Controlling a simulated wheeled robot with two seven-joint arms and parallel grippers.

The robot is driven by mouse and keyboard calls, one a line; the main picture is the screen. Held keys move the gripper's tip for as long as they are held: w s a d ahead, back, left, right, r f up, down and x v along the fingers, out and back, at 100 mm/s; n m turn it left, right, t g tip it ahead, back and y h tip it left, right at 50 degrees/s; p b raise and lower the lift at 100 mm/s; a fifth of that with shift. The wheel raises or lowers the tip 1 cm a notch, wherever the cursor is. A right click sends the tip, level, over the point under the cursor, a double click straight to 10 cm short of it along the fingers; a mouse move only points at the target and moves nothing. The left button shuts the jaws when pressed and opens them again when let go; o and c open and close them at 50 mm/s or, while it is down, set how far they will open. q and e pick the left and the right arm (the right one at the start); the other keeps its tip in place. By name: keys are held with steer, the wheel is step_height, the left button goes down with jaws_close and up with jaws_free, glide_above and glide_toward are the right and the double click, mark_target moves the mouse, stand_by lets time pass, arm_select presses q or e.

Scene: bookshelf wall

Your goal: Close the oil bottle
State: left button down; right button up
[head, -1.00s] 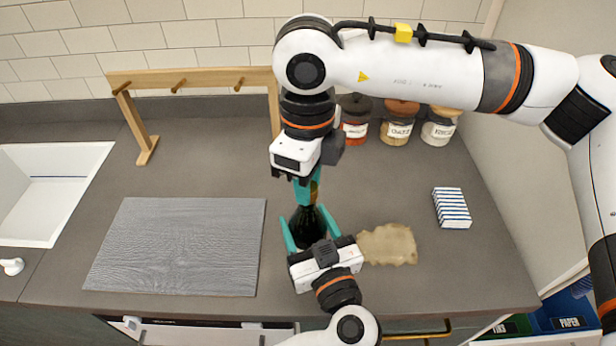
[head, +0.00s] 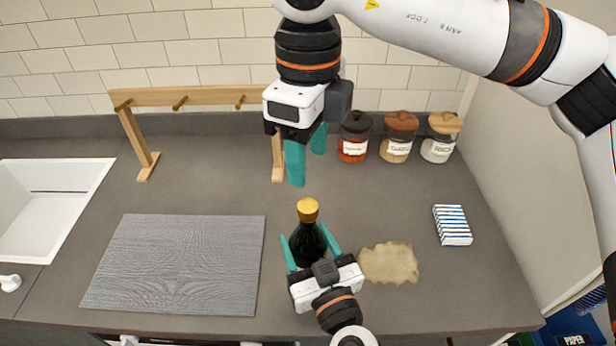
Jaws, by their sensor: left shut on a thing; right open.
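The oil bottle (head: 307,244) is dark green and stands upright on the counter. A gold-coloured cap (head: 307,209) sits on its top; whether it is fully tight cannot be told. My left gripper (head: 309,247) comes from below and is shut on the bottle's body, one teal finger on each side. My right gripper (head: 306,163) is above and behind the bottle, pointing down. Its teal fingers are apart with nothing between them, clear of the cap.
A grey board (head: 180,264) lies to the left, a white sink (head: 45,205) beyond it. A tan cloth or mat (head: 390,263) lies right of the bottle, with a striped block (head: 452,225) farther right. Jars (head: 397,140) and a wooden rack (head: 150,128) stand at the back.

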steer(key=shift+r, duration=1.45)
arm_select(q)
steer(key=shift+c, duration=1.5)
jaws_free()
steer(key=shift+s+d, duration=0.15)
steer(key=shift+s, duration=0.15)
steer(key=p+v, duration=0.4)
steer(key=v, duration=0.7)
steer(key=shift+s+p, duration=0.15)
steer(key=shift+p, duration=0.15)
arm_select(e)
step_height(320, 180, up, 4)
steer(key=shift+r, duration=0.2)
arm_select(q)
steer(key=shift+s, duration=0.1)
